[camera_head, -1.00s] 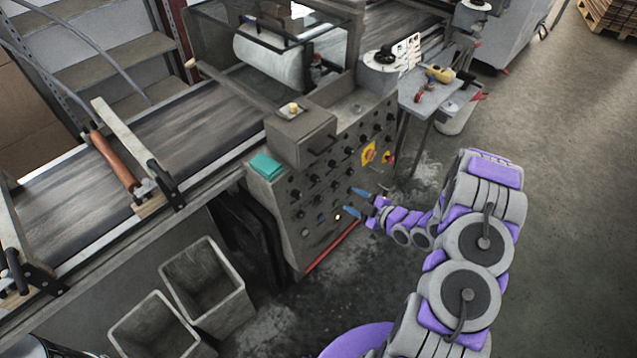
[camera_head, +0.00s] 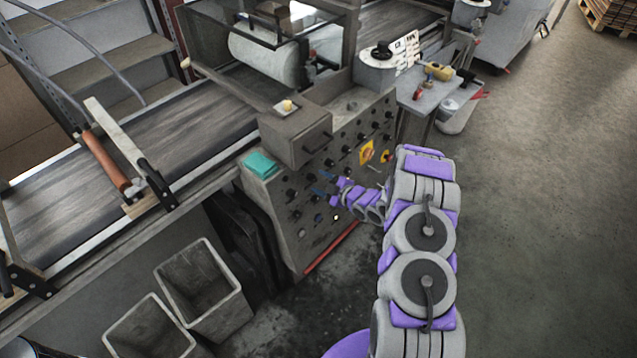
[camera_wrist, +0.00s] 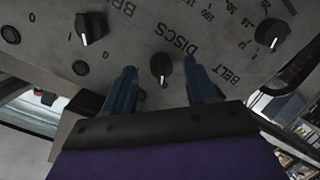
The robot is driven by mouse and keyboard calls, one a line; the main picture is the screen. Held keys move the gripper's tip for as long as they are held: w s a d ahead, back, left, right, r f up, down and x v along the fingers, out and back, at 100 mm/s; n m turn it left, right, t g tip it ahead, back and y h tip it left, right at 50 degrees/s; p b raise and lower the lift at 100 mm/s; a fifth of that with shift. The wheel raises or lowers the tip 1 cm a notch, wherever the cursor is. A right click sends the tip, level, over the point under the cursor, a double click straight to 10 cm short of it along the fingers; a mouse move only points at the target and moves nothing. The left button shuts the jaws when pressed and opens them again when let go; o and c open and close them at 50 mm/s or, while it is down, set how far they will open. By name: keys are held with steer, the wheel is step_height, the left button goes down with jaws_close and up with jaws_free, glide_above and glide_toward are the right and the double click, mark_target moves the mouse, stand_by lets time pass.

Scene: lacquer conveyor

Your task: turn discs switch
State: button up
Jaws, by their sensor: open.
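The discs switch (camera_wrist: 161,68) is a black rotary knob with a white pointer mark, under the printed word DISCS on the grey control panel (camera_wrist: 135,30) in the wrist view. My gripper (camera_wrist: 163,80) is open, with its two blue fingers on either side of the knob. I cannot tell whether the fingers touch it. In the head view my gripper (camera_head: 324,182) is at the front of the panel (camera_head: 310,235), and the knob itself cannot be made out there.
Other black knobs flank it: one on the left (camera_wrist: 91,28) and one by BELT (camera_wrist: 271,34). A yellow-plated switch (camera_head: 366,153) sits farther right on the panel. Two grey bins (camera_head: 203,290) stand at lower left. The floor to the right is clear.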

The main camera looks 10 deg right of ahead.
steer(key=shift+w+a+f, duration=0.15)
steer(key=shift+w+a, duration=0.15)
steer(key=shift+w, duration=0.25)
steer(key=shift+w+a, duration=0.1)
steer(key=shift+a, duration=0.5)
steer(key=shift+c, duration=0.2)
steer(key=shift+d, duration=0.4)
steer(key=c, duration=0.6)
steer(key=shift+a, duration=0.15)
steer(key=c, duration=0.4)
